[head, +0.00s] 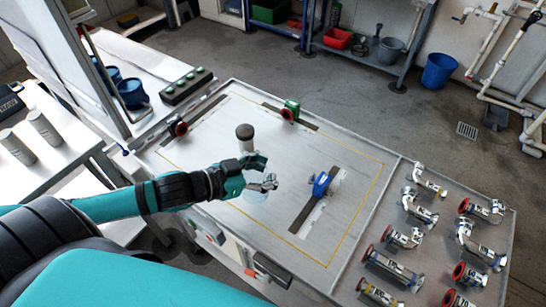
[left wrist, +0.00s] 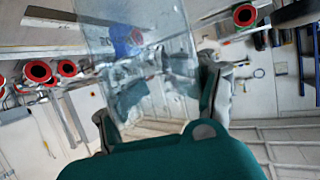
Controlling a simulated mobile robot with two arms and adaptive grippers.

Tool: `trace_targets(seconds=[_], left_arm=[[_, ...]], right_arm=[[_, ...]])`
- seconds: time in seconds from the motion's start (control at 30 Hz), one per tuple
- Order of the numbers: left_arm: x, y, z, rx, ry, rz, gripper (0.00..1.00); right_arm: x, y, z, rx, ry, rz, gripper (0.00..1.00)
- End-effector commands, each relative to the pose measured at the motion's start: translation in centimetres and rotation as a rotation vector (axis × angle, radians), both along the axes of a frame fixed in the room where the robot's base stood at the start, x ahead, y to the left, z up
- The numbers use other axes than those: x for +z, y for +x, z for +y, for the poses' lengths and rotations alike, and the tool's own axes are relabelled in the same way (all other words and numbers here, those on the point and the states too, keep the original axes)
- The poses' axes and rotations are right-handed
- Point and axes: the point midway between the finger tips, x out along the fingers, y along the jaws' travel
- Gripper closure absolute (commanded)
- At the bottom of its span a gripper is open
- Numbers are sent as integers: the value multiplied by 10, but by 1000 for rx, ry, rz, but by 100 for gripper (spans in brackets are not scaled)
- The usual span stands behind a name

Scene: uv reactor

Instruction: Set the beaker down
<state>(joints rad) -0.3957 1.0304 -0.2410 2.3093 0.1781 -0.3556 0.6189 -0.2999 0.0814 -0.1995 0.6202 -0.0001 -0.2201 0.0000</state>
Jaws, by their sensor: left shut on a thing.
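The beaker (left wrist: 135,30) is clear glass and fills the upper middle of the left wrist view, between my fingers. In the head view it shows only faintly at my left gripper (head: 262,181). My left gripper is shut on the beaker over the left-middle part of the grey table top (head: 215,135), inside the yellow outline. I cannot tell whether the beaker's base touches the table. My right gripper is in neither view.
A blue clamp (head: 321,184) on a dark rail stands right of my left gripper. A dark-capped post (head: 244,133) stands just behind it. Red-flanged pipe fittings (head: 395,268) fill the tray on the right. A button box (head: 187,86) lies at the back left.

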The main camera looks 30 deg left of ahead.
Motion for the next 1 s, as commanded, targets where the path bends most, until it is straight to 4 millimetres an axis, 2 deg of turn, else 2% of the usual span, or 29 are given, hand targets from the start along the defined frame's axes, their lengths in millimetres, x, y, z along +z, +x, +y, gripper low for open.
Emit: trace_targets(seconds=[0.03,0.23,0.57,0.77,0.87,1.0], left_arm=[[-1,-9,-2,-1,-4,5,93],[2,-33,-6,0,-3,3,93],[5,-49,-8,0,-1,-1,93],[6,-47,-8,14,-3,-3,93],[9,-37,-7,63,-6,-6,93],[18,-15,-5,183,-12,-9,93]], right_arm=[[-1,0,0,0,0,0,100],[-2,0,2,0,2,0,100],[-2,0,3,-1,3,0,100],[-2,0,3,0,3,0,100],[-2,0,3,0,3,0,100],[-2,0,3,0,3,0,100]])
